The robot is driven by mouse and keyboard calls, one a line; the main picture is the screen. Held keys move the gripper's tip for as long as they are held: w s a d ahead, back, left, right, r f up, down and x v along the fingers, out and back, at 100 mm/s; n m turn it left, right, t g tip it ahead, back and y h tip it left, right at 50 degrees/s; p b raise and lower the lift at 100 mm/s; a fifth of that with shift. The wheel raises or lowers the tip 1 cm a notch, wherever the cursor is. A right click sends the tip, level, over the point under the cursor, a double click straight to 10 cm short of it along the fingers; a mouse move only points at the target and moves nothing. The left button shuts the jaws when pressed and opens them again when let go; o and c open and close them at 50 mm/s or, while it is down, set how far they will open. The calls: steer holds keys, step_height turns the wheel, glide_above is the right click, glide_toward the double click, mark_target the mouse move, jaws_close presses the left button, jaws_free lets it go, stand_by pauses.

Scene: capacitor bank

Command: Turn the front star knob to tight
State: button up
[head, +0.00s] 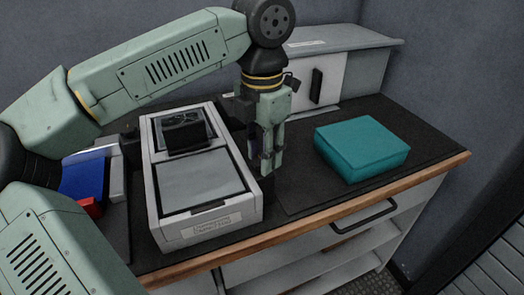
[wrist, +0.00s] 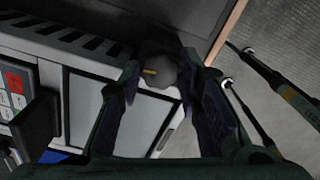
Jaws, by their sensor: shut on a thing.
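The front star knob (wrist: 158,72) shows in the wrist view as a grey, lobed knob with a short yellow mark on its face. It sits at the side of the grey instrument case (head: 205,236). My gripper (wrist: 160,68) has a finger on each side of the knob and is shut on it. In the head view my gripper (head: 266,168) points down beside the right side of the case, and its fingers hide the knob there. I cannot tell how tight the knob is.
A teal box (head: 362,150) lies on the dark mat to the right of my gripper. A grey cabinet (head: 335,75) with a black handle stands behind. A blue and red item (head: 85,180) lies left of the case. The wooden counter edge (head: 330,226) runs along the front.

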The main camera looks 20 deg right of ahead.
steer(key=shift+m, duration=0.6)
steer(key=o, duration=1.1)
steer(key=shift+o, duration=0.2)
step_height(320, 180, up, 12)
steer(key=shift+s+f, duration=0.1)
stand_by(0.3)
